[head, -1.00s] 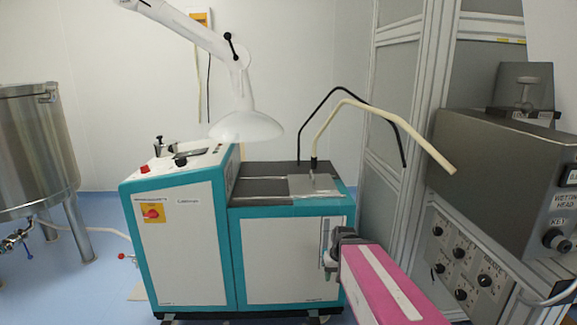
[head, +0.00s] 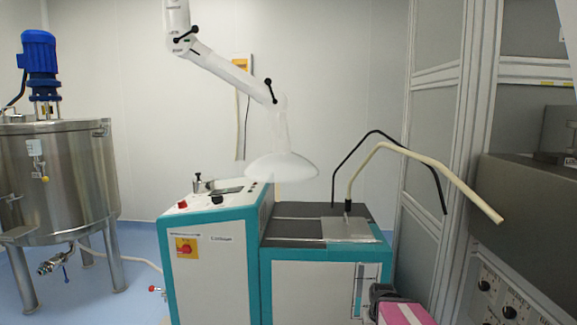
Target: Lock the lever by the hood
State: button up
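A white dome-shaped hood (head: 282,167) hangs over the teal and white machine on a jointed white arm (head: 236,72). A small black lever (head: 270,90) sits on the joint just above the hood, standing roughly upright. A second black lever (head: 186,34) is on the higher joint at the upper left, tilted. My gripper (head: 378,293) shows as a dark shape at the bottom right, in front of my pink arm link. It is well below and to the right of the hood and its lever, touching neither. Its fingers cannot be made out.
The teal and white machine (head: 215,275) stands below the hood, with black and cream bent rods (head: 440,172) rising at its right. A steel tank (head: 60,185) with a blue motor is at the left. A grey framed panel (head: 440,150) and control cabinet (head: 530,215) bound the right.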

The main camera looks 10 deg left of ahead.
aim_at(268, 81)
jog(key=u, duration=1.75)
jog(key=i+j, duration=0.5)
